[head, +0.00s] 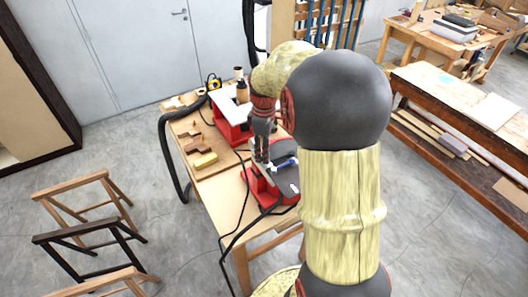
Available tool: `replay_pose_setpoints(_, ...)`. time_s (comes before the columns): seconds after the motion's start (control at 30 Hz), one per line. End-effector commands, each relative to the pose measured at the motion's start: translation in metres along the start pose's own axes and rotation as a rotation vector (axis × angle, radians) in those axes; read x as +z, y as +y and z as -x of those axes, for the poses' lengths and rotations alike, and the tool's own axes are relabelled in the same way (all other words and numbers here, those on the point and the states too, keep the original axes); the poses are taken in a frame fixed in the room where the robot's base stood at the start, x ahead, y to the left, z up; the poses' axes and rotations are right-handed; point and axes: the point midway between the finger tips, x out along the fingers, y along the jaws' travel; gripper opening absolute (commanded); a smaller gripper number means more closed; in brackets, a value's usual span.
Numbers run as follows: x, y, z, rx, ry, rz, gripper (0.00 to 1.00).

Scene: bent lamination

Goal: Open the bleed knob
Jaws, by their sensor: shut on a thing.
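My gripper (262,161) points down over a red and grey machine (286,182) at the front right of the workbench. Its fingers are shut on a small part on top of the machine, taken to be the bleed knob. The fingers hide that part almost wholly, so its shape and how far it is turned cannot be told. A blue fitting (284,164) lies just right of the fingertips, on the machine's top. My arm covers the machine's right side.
Wooden trestles (85,238) stand on the left floor. Another bench (470,95) stands right.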

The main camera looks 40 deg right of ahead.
Motion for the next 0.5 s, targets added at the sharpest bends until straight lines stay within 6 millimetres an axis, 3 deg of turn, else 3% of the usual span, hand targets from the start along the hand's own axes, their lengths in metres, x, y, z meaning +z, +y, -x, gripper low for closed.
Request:
replay_pose_setpoints(0.07,0.0001,-0.0003,-0.0005,-0.001,0.000,0.000,0.00)
replay_pose_setpoints(0.1,0.0001,-0.0003,-0.0005,-0.001,-0.001,0.000,0.26)
replay_pose_setpoints(0.4,0.0000,-0.0001,-0.0001,0.000,0.000,0.000,0.43)
replay_pose_setpoints(0.5,0.0000,-0.0001,-0.0001,0.000,0.000,-0.001,0.44)
